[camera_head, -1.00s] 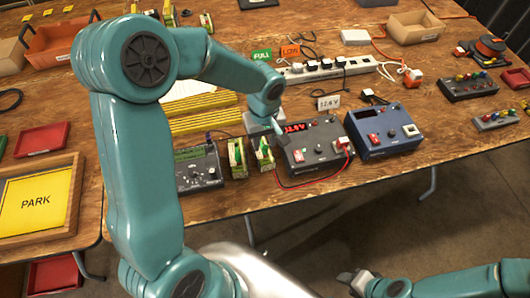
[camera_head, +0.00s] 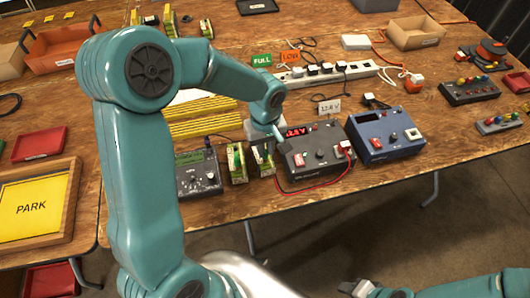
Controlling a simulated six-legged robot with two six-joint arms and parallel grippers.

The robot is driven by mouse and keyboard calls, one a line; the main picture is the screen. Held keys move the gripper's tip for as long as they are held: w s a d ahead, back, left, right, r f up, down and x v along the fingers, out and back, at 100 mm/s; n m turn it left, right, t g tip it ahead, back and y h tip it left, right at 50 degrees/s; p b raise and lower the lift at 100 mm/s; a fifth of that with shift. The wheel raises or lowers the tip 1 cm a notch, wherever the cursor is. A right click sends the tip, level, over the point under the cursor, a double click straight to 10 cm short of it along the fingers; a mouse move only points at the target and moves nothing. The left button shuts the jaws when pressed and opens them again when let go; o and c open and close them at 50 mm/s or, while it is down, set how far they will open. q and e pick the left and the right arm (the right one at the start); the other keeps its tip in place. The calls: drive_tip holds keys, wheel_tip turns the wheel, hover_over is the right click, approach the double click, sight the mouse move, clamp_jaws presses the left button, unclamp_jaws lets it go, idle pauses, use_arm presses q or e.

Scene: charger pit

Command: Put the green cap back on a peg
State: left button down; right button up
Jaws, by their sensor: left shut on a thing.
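My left gripper (camera_head: 263,140) reaches down over the top of the right one of two green-and-yellow battery packs (camera_head: 262,163), left of the dark grey charger (camera_head: 318,155). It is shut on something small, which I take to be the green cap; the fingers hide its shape. I cannot tell whether it touches the pack. Two dark boxes at the right, a far one (camera_head: 470,95) and a near one (camera_head: 499,124), carry small coloured caps on top. Which of their pegs is bare is too small to tell. My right gripper (camera_head: 358,286) is low at the bottom edge, jaws unclear.
A second pack (camera_head: 236,163) and a grey meter (camera_head: 198,173) stand left of the gripper. A blue charger (camera_head: 385,135) stands right of the dark grey one. A white power strip (camera_head: 325,75) lies behind. A red cable loops before the dark grey charger. Bare wood lies right of the blue charger.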

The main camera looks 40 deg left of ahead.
use_arm(q)
drive_tip(key=shift+r, duration=0.1)
drive_tip(key=shift+r+p, duration=1)
drive_tip(key=shift+r, duration=0.7)
drive_tip(key=shift+s+f, duration=0.1)
